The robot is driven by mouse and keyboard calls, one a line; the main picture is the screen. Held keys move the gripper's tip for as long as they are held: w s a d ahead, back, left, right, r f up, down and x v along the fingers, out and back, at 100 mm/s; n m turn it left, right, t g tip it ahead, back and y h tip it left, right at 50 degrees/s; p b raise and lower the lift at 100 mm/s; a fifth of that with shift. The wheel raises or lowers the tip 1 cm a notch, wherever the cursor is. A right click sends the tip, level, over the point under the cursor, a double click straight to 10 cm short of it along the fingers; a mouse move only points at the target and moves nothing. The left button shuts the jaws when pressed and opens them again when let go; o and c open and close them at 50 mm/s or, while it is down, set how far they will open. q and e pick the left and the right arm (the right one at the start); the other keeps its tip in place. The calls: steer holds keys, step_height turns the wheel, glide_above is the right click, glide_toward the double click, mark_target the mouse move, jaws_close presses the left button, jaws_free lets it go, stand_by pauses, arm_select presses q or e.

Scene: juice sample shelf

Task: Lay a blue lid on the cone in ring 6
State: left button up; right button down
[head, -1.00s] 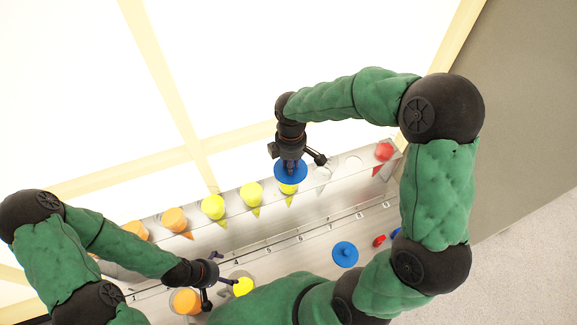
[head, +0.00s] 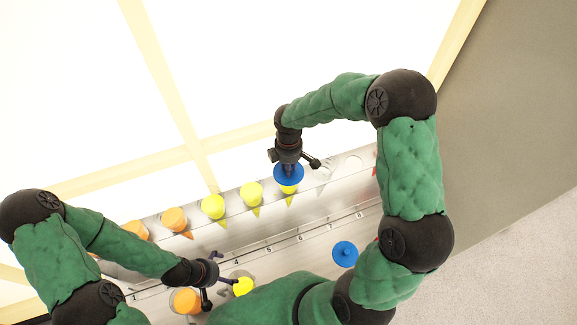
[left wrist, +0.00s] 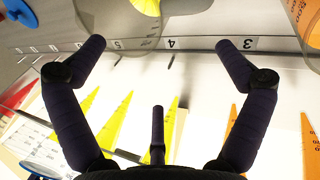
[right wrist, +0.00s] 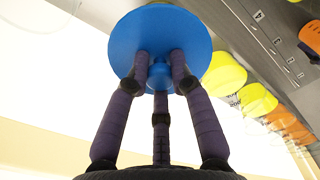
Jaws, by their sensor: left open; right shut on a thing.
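My right gripper (head: 289,166) is shut on the knob of a blue lid (head: 288,174), and the lid fills the upper middle of the right wrist view (right wrist: 160,45). In the head view the lid overlaps a yellow cone (head: 289,189) in the back row, roughly in line with the number 6. Whether the lid touches this cone I cannot tell, and its ring is hidden. My left gripper (head: 212,282) is open and empty near the front edge, between an orange cone (head: 186,301) and a yellow cone (head: 243,286). Its spread fingers show in the left wrist view (left wrist: 160,60).
The metal shelf (head: 315,210) has a numbered strip. More yellow cones (head: 213,207) and orange cones (head: 174,219) stand left of the lid in the back row. Another blue lid (head: 345,253) lies at the front right, beside my right arm. Empty, pale places lie right of the held lid.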

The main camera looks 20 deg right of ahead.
steer(key=shift+f, duration=0.15)
steer(key=c, duration=1.1)
jaws_free()
step_height(320, 180, up, 12)
steer(key=shift+r, duration=0.2)
